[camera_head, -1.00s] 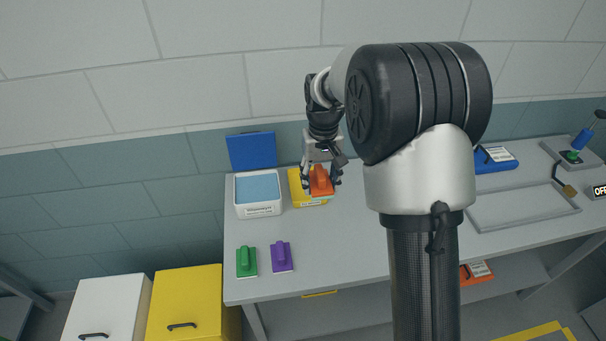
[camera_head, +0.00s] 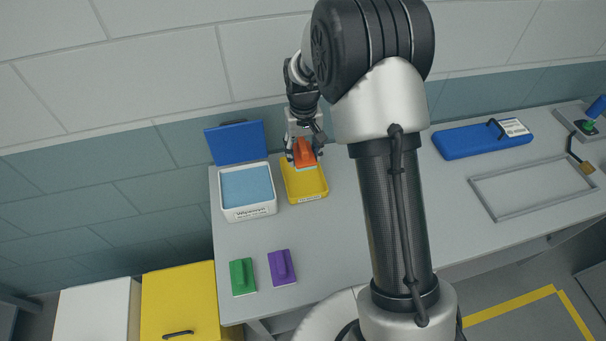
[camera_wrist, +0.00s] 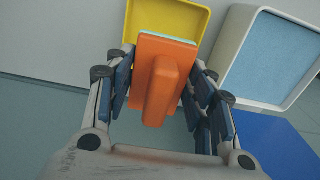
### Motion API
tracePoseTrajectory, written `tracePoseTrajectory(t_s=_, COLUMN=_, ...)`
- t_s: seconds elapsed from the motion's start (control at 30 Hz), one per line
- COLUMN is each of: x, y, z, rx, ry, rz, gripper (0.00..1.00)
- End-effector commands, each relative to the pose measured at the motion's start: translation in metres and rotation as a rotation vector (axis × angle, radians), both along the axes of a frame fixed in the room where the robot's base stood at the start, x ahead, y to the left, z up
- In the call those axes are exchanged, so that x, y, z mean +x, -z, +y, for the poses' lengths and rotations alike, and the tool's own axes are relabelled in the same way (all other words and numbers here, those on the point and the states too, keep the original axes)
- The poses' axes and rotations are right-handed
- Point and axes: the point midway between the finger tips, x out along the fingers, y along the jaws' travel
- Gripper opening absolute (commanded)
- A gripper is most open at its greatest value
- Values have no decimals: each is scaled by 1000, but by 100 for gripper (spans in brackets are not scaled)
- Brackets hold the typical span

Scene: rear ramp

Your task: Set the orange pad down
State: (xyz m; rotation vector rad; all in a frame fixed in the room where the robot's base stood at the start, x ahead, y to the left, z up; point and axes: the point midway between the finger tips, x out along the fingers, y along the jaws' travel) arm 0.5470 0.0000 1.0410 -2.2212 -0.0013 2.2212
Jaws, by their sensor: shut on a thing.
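The orange pad (camera_head: 304,155) has a raised orange grip and a pale teal underside. My gripper (camera_head: 304,150) is shut on it, with a finger on each side of the pad in the wrist view (camera_wrist: 158,88). The pad is over the back part of a shallow yellow tray (camera_head: 306,191), which also shows beyond the pad in the wrist view (camera_wrist: 196,16). I cannot tell whether the pad touches the tray floor. The front part of the tray is bare.
A white box with a blue surface inside (camera_head: 248,212) stands left of the tray, its blue lid (camera_head: 235,143) upright behind. Green (camera_head: 242,277) and purple (camera_head: 282,267) pads lie at the front left. A blue case (camera_head: 481,138) and grey frame (camera_head: 537,215) are at right.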

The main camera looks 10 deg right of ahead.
Motion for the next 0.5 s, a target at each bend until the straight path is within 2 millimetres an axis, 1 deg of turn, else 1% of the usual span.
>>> tracePoseTrajectory(t_s=0.03, x=-1, y=17, z=0, rx=0, ry=0, rz=4, gripper=27)
tracePoseTrajectory(t_s=0.1, x=-1, y=32, z=0, rx=0, ry=0, rz=3, gripper=27)
tracePoseTrajectory(t_s=0.2, x=-1, y=48, z=0, rx=0, ry=0, rz=1, gripper=27)
tracePoseTrajectory(t_s=0.43, x=0, y=63, z=0, rx=0, ry=0, rz=0, gripper=27)
tracePoseTrajectory(t_s=0.5, x=-1, y=73, z=0, rx=0, ry=0, rz=2, gripper=27)
